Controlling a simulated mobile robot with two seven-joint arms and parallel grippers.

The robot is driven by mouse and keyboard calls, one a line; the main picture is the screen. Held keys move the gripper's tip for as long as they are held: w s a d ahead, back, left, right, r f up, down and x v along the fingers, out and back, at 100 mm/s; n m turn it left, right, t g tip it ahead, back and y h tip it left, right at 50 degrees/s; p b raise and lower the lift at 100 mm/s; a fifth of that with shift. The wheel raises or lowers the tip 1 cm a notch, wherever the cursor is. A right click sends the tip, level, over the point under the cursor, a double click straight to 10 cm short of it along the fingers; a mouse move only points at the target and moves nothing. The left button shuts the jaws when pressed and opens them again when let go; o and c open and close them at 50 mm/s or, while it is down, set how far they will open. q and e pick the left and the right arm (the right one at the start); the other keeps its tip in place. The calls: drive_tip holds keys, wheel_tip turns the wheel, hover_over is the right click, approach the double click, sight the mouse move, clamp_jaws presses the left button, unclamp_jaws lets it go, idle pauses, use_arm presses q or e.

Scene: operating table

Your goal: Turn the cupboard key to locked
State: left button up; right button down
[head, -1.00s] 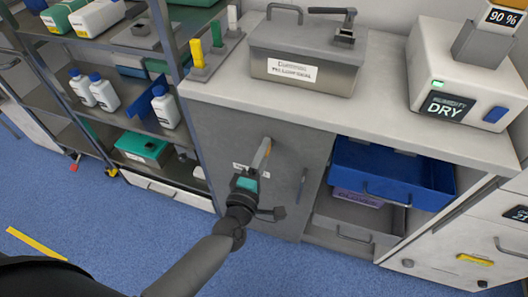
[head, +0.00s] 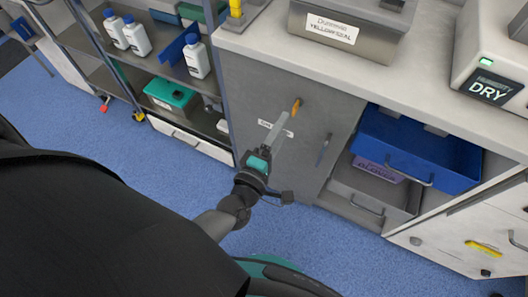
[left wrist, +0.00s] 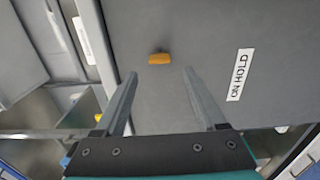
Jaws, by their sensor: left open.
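The cupboard key (head: 296,106) is a small orange tab on the grey cupboard door (head: 262,92). In the left wrist view the key (left wrist: 159,58) lies with its long side across the picture. My left gripper (head: 283,120) points at the door with its fingers just short of the key. In the left wrist view its fingers (left wrist: 160,73) are open and empty, one on each side of the key's line, with the key just beyond the tips. The lock face behind the key is not visible. My right gripper is not in view.
An "ON HOLD" label (left wrist: 239,75) is on the door, partly behind my gripper in the head view. A door handle (head: 324,149) is right of the key. An open bay with a blue bin (head: 415,155) is further right. Shelving with bottles (head: 197,58) stands left.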

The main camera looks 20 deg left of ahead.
use_arm(q)
drive_tip(key=s, duration=0.9)
drive_tip(key=shift+a+p, duration=0.15)
drive_tip(key=shift+p, duration=0.2)
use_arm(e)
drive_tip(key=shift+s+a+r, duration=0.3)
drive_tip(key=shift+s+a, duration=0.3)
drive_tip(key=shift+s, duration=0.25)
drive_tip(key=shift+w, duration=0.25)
